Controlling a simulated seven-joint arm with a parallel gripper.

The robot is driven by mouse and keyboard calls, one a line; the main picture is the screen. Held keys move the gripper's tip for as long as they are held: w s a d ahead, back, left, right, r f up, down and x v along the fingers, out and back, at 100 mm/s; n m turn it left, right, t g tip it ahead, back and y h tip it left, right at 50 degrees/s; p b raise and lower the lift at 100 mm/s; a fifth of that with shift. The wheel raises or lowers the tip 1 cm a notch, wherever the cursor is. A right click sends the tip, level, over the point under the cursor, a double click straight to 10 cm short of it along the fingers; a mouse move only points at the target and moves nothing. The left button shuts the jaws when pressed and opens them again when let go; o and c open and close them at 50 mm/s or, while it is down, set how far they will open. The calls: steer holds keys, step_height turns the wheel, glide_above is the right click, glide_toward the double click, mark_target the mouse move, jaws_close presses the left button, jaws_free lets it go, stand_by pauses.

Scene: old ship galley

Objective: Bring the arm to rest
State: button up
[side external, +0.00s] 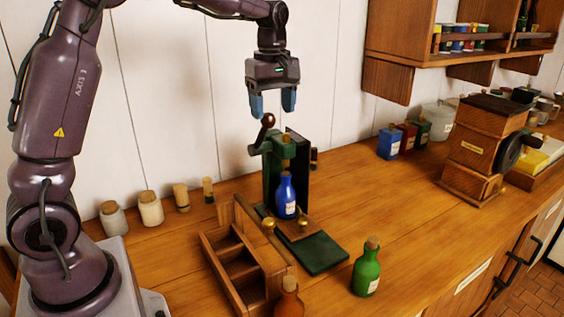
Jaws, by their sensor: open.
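My gripper (273,103) hangs from my arm, pointing down. Its two blue fingers are apart with nothing between them. It is above the green press-like device (272,158), whose dark red knob (268,120) is just below the fingers. I cannot tell from this one view how near the fingers are to the knob. A blue corked bottle (286,197) stands upright at the front of the device.
A green bottle (366,270) and brown bottle (289,300) stand nearby. Corked jars (151,208) line the wall. A wooden grinder (485,140) and tins (389,143) are right. The counter's middle right is clear.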

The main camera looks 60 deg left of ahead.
steer(key=f+m, duration=0.1)
steer(key=m, duration=0.1)
steer(key=s+m, duration=0.1)
steer(key=shift+d+f+m, duration=0.2)
steer(key=shift+f+m, duration=0.2)
steer(key=s+d+r+m+t, duration=0.2)
steer(key=s+d+m, duration=0.4)
steer(key=s, duration=0.4)
steer(key=s+d+r+m+t, duration=0.2)
steer(key=s+d+m, duration=0.3)
steer(key=s+m, duration=0.3)
steer(key=shift+s+d+t, duration=0.35)
steer(key=shift+s+t, duration=0.45)
steer(key=shift+s, duration=0.3)
